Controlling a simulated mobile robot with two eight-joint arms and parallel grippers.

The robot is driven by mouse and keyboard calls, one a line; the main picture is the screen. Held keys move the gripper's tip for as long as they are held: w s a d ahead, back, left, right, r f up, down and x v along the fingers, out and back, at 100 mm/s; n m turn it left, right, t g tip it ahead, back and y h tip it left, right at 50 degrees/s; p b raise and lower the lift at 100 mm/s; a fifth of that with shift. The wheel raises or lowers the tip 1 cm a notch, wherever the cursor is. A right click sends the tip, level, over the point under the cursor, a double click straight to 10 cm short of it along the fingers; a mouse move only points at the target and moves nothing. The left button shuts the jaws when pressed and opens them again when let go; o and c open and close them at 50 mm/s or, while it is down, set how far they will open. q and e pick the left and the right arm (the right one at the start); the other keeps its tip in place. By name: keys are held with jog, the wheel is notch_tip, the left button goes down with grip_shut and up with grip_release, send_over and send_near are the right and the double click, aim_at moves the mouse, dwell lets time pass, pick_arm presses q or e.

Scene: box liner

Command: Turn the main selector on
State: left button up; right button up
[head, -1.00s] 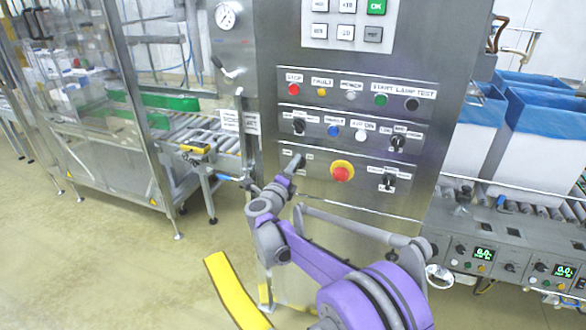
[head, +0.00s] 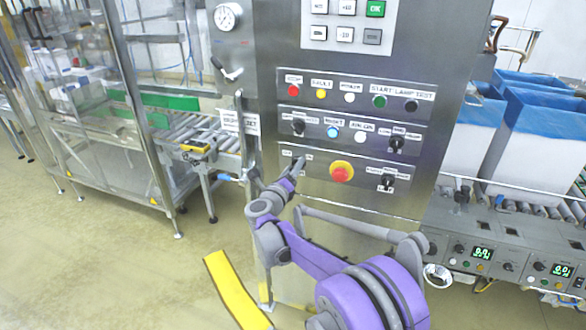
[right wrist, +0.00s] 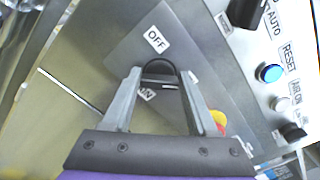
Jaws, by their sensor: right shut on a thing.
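The main selector is a black rotary knob (right wrist: 160,66) on the lower row of the grey control panel, left of the red emergency stop (head: 341,172). In the right wrist view an OFF label (right wrist: 156,39) lies beyond the knob and a partly hidden ON label (right wrist: 148,94) shows between the fingers. My right gripper (head: 300,164) is at the panel, shut on the knob, with one finger on each side; it also fills the right wrist view (right wrist: 161,76). The knob's pointer is hidden, so its exact setting cannot be told. My left gripper is not in view.
Other switches and lamps sit just above, including a blue reset button (head: 333,132) and a white power lamp (head: 350,98). A glass-walled conveyor machine (head: 110,120) stands at left. Blue-lined boxes (head: 535,125) stand on rollers at right. The floor at lower left is open.

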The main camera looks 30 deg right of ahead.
jog(key=o, duration=1.4)
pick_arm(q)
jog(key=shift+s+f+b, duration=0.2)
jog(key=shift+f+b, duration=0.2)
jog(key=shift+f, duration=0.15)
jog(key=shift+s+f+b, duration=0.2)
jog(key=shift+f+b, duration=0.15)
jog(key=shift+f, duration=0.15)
pick_arm(e)
jog(key=v, duration=1.1)
